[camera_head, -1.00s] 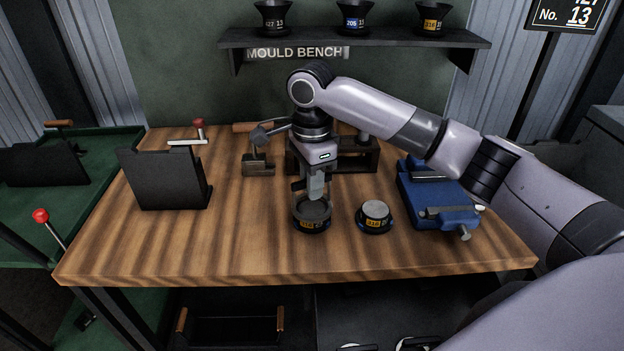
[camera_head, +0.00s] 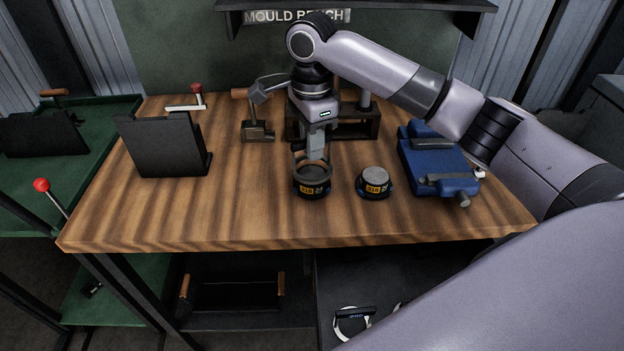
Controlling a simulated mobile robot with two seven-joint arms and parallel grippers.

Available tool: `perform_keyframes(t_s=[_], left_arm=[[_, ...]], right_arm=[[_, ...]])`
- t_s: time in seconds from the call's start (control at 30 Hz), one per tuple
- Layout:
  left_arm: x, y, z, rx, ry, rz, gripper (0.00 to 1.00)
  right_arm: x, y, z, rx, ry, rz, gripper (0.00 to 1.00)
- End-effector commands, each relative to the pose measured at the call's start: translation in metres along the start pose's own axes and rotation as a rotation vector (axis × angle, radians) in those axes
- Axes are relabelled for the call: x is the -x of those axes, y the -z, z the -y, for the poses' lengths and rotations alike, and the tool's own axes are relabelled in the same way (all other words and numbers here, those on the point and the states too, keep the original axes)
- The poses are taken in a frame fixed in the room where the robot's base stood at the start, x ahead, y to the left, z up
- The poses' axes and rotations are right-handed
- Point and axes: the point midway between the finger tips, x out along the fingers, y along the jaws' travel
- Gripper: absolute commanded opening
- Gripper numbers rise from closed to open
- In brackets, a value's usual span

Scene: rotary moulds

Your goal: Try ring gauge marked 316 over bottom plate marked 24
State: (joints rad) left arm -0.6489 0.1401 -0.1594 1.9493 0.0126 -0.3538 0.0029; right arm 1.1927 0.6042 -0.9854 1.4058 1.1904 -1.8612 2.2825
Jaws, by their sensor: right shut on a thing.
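My right gripper (camera_head: 312,157) points down at the middle of the bench, shut on the rim of a dark, open-topped round piece (camera_head: 312,187). This piece has an orange number label and a second dark label on its front; the digits are too small to read surely. It appears to rest on the bench. Just to its right stands a similar dark round piece (camera_head: 374,188) with a light grey disc on top and an orange label. A ring-shaped gauge (camera_head: 351,323) with a dark labelled bar lies on the lower shelf; its mark is unreadable. My left gripper is not in view.
A blue vise (camera_head: 437,172) stands at the right of the wooden bench (camera_head: 230,220). A black upright plate holder (camera_head: 163,147) stands at the left, and a small clamp (camera_head: 257,130) and dark rack (camera_head: 365,123) at the back. The front strip is clear.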

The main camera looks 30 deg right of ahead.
Motion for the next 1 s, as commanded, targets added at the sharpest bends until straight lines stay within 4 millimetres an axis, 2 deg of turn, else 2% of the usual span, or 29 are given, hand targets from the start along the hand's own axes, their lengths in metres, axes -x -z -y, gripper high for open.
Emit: perform_keyframes(t_s=[0.7,1.0], left_arm=[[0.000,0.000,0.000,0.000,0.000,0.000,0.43],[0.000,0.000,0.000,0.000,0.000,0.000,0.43]], right_arm=[[0.030,-0.001,0.000,0.001,0.003,0.002,0.00],[0.037,0.000,0.000,0.001,0.001,0.001,0.00]])
